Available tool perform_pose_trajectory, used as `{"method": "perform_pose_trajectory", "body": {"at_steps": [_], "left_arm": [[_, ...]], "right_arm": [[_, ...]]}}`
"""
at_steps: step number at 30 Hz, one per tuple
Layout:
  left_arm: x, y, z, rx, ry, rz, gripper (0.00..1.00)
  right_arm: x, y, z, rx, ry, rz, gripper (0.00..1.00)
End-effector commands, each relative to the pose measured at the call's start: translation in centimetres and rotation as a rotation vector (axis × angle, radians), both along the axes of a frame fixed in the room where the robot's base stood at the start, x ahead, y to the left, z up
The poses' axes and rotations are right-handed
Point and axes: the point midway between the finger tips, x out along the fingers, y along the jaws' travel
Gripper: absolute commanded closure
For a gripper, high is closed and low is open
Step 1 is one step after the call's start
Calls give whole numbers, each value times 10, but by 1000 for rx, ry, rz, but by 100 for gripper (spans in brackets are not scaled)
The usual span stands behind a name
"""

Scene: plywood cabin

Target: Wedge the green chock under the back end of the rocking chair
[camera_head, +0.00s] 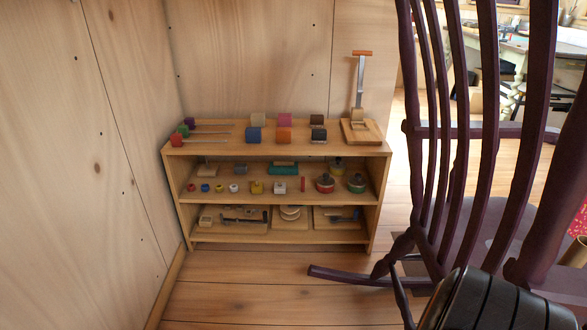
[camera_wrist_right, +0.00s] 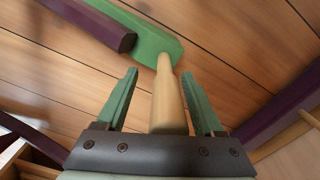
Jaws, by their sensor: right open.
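The green chock (camera_wrist_right: 152,42) lies on the plank floor in the right wrist view. It touches or nearly touches the end of a dark purple rocker (camera_wrist_right: 98,20); I cannot tell how far under it reaches. Its pale wooden handle (camera_wrist_right: 168,100) points back between the two green fingers of my right gripper (camera_wrist_right: 160,75). The fingers are open, with a gap on each side of the handle. In the head view the rocking chair (camera_head: 480,130) stands at the right, one rocker end (camera_head: 318,270) showing on the floor. The chock and both grippers are not visible there.
A wooden shelf (camera_head: 280,243) with coloured blocks, small pots and tools stands against the plywood wall (camera_head: 70,150). Floor (camera_head: 250,295) in front of it is clear. Another purple rail (camera_wrist_right: 285,110) lies at the right of the wrist view. A workbench (camera_head: 510,55) stands far back right.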

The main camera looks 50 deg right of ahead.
Motion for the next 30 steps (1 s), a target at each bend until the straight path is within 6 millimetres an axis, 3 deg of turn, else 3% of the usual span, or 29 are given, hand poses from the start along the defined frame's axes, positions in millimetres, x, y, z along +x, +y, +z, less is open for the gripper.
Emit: {"method": "perform_pose_trajectory", "body": {"at_steps": [8, 22, 25, 30], "left_arm": [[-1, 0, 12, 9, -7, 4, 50], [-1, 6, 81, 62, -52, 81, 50], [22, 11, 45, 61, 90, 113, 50], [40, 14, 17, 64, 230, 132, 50]], "right_arm": [[0, 1, 15, 2, -1, 0, 31], [0, 0, 113, 0, -1, 0, 31], [-1, 0, 111, 0, 1, 0, 31], [-1, 0, 120, 0, 0, 0, 31]]}}
